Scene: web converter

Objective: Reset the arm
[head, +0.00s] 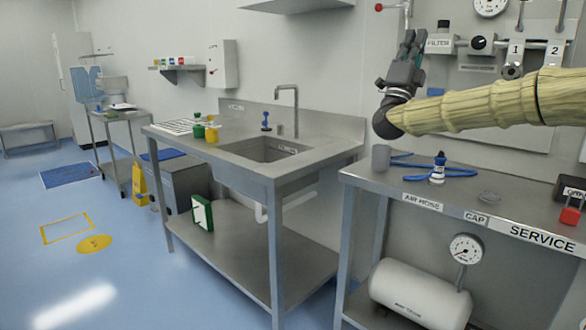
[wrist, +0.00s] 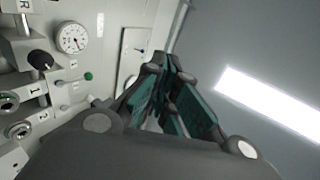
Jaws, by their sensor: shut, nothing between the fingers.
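My gripper (head: 412,42) is raised above the service bench at the upper right of the head view, pointing up in front of the wall. My arm, in a tan ribbed sleeve, comes in from the right edge. In the wrist view the gripper's dark fingers with green pads (wrist: 168,88) point toward the ceiling. The fingers are shut and empty.
Below is the service bench (head: 463,205) with a blue air hose (head: 460,172) and a red padlock (head: 571,213). A wall panel with a filter (head: 439,43) and gauge (head: 490,6) is close behind. A sink counter (head: 232,157) stands left; blue floor is open further left.

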